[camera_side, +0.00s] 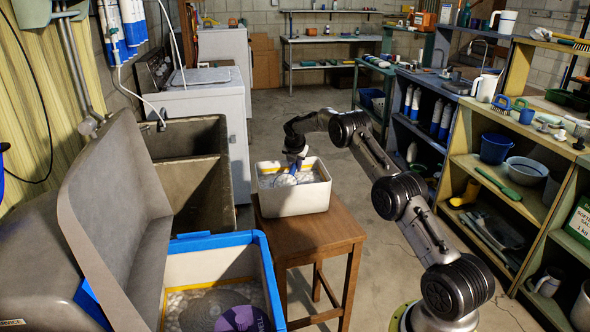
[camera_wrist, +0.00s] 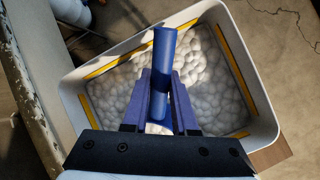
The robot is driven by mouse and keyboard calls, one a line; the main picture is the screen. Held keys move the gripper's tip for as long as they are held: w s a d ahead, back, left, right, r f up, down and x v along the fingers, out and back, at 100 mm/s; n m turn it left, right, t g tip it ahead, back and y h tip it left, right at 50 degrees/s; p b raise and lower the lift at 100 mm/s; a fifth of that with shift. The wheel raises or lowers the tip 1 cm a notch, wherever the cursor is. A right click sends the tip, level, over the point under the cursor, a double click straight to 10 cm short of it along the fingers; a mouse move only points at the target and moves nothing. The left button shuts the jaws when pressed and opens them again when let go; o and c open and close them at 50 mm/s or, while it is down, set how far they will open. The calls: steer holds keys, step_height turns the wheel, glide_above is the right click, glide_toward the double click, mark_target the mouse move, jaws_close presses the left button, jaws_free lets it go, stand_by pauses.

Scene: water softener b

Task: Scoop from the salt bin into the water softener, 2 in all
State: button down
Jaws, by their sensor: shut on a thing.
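The salt bin (camera_side: 312,197) is a white open box on a wooden stool, and white salt lumps fill its bottom. In the wrist view the bin (camera_wrist: 262,128) spreads below my gripper. My gripper (camera_side: 296,160) is over the bin, pointing down, shut on the blue handle (camera_wrist: 164,62) of the scoop. The scoop's head (camera_side: 285,180) looks pale and sits low in the bin at the salt; its load cannot be made out. The water softener (camera_side: 220,243) stands at front left with its grey lid raised. Its blue-rimmed opening shows white salt inside.
A dark round piece with a purple part (camera_side: 240,318) is inside the softener. The raised lid (camera_side: 115,220) stands left of the opening. A grey sink (camera_side: 195,190) is behind. Loaded shelves (camera_side: 500,170) line the right. The wooden stool (camera_side: 335,235) carries the bin.

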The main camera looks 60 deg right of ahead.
steer(key=shift+r, duration=0.4)
steer(key=shift+r, duration=4.6)
